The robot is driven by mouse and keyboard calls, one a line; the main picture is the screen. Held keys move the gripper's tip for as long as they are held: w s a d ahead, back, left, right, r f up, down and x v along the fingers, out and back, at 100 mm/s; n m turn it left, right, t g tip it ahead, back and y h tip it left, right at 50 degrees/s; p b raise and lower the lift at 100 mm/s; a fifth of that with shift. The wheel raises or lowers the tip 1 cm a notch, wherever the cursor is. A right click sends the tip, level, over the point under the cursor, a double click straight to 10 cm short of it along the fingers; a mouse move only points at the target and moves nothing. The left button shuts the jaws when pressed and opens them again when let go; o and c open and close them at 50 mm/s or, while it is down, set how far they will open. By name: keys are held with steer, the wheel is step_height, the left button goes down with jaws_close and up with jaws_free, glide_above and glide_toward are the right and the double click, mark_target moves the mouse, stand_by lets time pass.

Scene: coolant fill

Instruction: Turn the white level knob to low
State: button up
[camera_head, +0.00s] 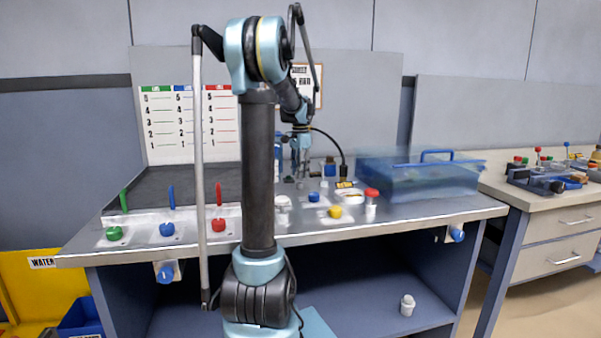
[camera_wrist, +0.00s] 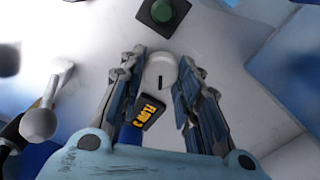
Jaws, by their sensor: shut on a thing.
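The white knob (camera_wrist: 160,71) with a short dark pointer mark sits between the fingertips of my gripper (camera_wrist: 159,66) in the wrist view. The fingers are shut on its sides. The mark is on the side of the knob nearer my palm. Level markings around it are not readable. In the head view my gripper (camera_head: 302,172) points down at the rear middle of the bench, and I cannot make out the held knob there.
The bench (camera_head: 400,212) also holds a blue translucent bin (camera_head: 415,178), a yellow knob (camera_head: 335,212) and a red-topped post (camera_head: 371,196).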

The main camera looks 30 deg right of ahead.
steer(key=n, duration=0.6)
steer(key=shift+a+n, duration=0.15)
steer(key=shift+n, duration=0.15)
stand_by(0.5)
steer(key=o, duration=1.1)
steer(key=shift+c, duration=0.2)
steer(key=shift+r, duration=0.5)
step_height(320, 180, up, 11)
steer(key=shift+w, duration=0.1)
